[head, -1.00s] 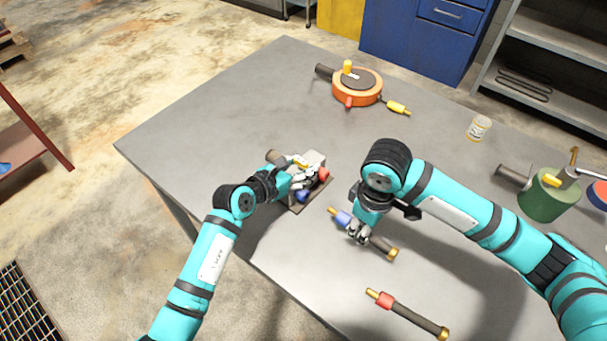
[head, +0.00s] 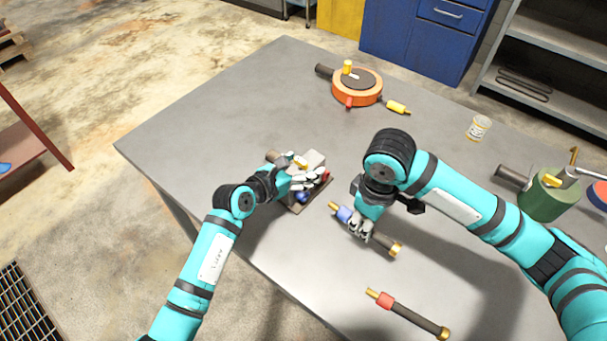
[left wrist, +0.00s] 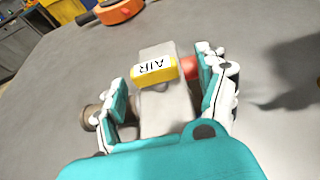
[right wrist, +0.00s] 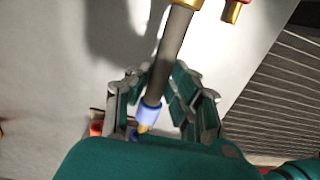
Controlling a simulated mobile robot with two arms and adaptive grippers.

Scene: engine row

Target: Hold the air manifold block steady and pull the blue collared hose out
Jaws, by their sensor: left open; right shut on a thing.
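The air manifold block (head: 314,160) is a grey block on a dark plate near the table's front-left edge. Its yellow AIR label (left wrist: 154,70) faces up in the left wrist view, with a red fitting on one side. My left gripper (head: 305,180) is open, with its fingers on either side of the block. The blue collared hose (head: 382,242) is dark with a blue collar, a brass tip and a brass end. It is clear of the block, its tip toward it. My right gripper (head: 360,231) is shut on the hose; the collar (right wrist: 148,113) shows between its fingers.
A red collared hose (head: 408,314) lies nearer the front edge. An orange round device (head: 357,88) stands at the back, a small jar (head: 478,128) to its right. A green canister (head: 547,197) stands at the right.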

